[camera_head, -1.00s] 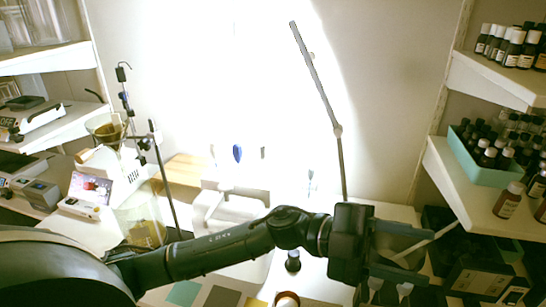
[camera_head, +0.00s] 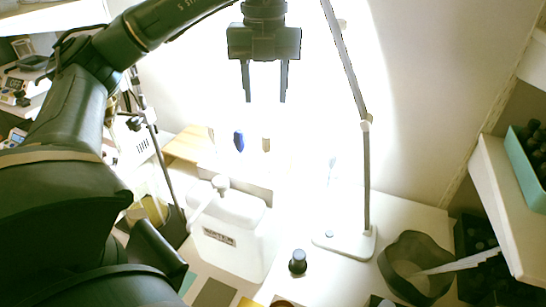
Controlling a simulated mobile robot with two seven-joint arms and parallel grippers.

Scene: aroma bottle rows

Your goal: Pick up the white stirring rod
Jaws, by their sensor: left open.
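My left gripper (camera_head: 265,98) hangs high in the upper middle, fingers pointing down, open and empty. It is well apart from the beaker, up and to the left. Below its fingers are slim upright things, one with a blue top (camera_head: 239,141) and one with a brownish top (camera_head: 266,144). Their lower parts are washed out by glare. My right gripper is not in view.
A white lidded box (camera_head: 233,240) stands in the middle. A lamp stand (camera_head: 366,185) rises from a white base right of it. A small dark bottle (camera_head: 298,262) stands in front. A shelf with a teal crate (camera_head: 526,172) juts in at the right.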

